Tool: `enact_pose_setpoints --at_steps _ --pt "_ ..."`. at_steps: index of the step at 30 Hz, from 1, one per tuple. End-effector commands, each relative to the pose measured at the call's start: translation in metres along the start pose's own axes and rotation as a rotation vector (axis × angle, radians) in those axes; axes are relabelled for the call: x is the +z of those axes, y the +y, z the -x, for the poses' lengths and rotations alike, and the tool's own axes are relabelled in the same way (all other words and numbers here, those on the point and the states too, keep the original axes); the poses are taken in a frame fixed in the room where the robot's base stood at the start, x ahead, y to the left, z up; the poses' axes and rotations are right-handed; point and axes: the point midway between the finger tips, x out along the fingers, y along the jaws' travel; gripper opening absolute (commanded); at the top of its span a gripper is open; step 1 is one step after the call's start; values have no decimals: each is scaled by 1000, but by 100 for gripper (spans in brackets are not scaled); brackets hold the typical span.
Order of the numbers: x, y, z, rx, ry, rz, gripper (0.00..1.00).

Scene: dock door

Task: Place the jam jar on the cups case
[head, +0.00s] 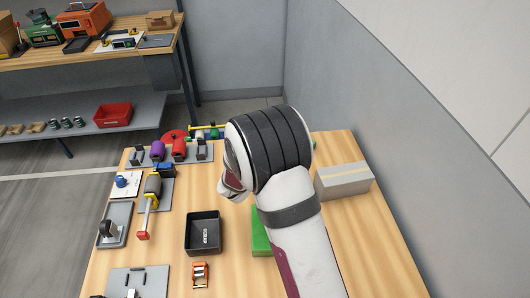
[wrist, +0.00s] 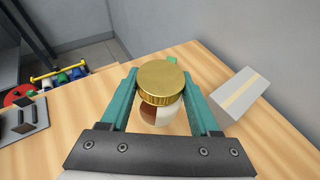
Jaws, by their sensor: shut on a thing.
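The jam jar (wrist: 161,82) has a round gold lid and a pale and brown body below it. In the wrist view, my gripper (wrist: 159,90) has its two teal fingers closed on either side of the jar. In the head view, my arm hides the jar and the fingers. A closed grey box with a tan tape strip (head: 343,180), the likeliest cups case, lies flat on the right of the wooden table. It also shows right of my gripper in the wrist view (wrist: 240,94), apart from the jar. I see no readable label on it.
The box's top is bare. A black tray (head: 203,232), an orange item (head: 201,274) and a partly hidden green object (head: 261,232) are on the wooden table (head: 385,235). Tools on grey plates line its left side. A grey wall (head: 400,130) stands close on the right.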

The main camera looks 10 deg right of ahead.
Motion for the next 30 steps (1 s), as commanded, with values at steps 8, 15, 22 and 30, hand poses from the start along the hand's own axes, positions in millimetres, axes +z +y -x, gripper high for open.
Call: enact_pose_setpoints --at_steps 8,15,22,30 --pt "14 -24 -5 -40 -4 -18 0" --pt "56 -124 -21 -257 -13 -103 0" --pt "90 -247 -12 -513 -11 -207 0" --pt "91 -282 -8 -616 -1 -247 0"
